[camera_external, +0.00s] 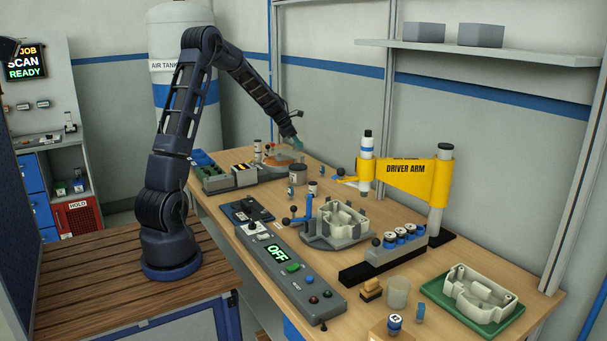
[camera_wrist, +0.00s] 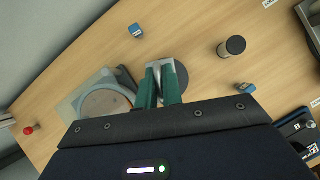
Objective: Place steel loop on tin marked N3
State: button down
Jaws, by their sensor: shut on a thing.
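My gripper (camera_external: 297,143) is at the far end of the wooden table, above it. In the wrist view its green fingers (camera_wrist: 163,80) are shut on a small shiny metal piece, the steel loop (camera_wrist: 158,68), seen between the fingertips. A dark grey round top (camera_wrist: 183,76) lies below and partly behind the fingers. It looks like the wide dark-lidded tin (camera_external: 298,172) just below my gripper in the external view. I cannot read an N3 mark on it. The gap between the loop and this tin is hard to judge.
A small dark-capped cylinder (camera_wrist: 232,46) and two small blue blocks (camera_wrist: 136,30), (camera_wrist: 246,88) stand nearby. A grey fixture with a round pale disc (camera_wrist: 105,105) is at the left. The yellow driver arm (camera_external: 410,178) stands farther right in the external view.

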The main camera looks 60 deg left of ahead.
jog(key=shift+f, duration=3.75)
jog(key=shift+f, duration=0.1)
jog(key=c, duration=1.5)
grip_release()
jog(key=shift+c, duration=0.2)
jog(key=v, duration=1.2)
jog(key=shift+r, duration=0.25)
